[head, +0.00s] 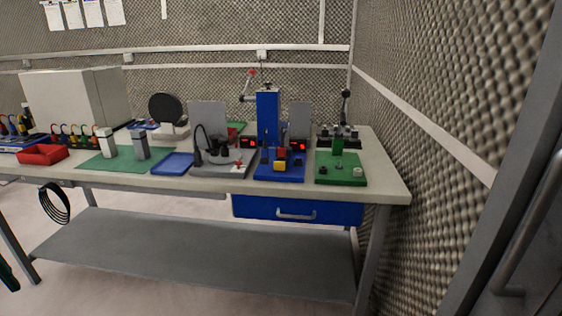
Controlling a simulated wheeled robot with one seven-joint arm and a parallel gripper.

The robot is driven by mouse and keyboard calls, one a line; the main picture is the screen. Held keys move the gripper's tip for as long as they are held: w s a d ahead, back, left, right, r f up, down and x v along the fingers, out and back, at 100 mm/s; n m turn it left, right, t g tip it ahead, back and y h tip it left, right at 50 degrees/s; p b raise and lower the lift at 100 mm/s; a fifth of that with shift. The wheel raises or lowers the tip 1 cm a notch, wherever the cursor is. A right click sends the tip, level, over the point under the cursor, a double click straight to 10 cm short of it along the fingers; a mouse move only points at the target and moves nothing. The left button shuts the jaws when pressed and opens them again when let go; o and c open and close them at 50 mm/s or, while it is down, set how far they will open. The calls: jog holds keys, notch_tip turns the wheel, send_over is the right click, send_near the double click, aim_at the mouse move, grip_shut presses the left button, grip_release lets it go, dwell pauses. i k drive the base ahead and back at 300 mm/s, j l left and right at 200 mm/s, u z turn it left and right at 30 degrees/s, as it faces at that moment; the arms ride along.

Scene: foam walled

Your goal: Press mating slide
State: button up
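A blue upright press-like fixture (268,115) stands on the workbench, right of centre. A lever with a red knob (251,72) reaches up and left from its top. Its blue base (292,178) carries a small yellow block (280,166) and a small red part (282,153). Just right of it is a green base (340,181) with a short green post and small dark and light parts. I cannot tell which part is the mating slide; any slide is too small to make out. My gripper is not in view.
Red-lit displays (298,146) flank the blue column. A grey fixture plate (215,171), a blue tray (173,164), a green mat (96,163) and a red bin (43,154) lie leftward. A blue drawer (297,209) hangs below the bench. A foam wall (430,180) bounds the right.

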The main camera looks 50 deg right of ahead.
aim_at(280, 165)
jog(key=l+z, duration=0.3)
jog(key=z, duration=0.2)
jog(key=l+z, duration=0.25)
jog(key=z, duration=0.2)
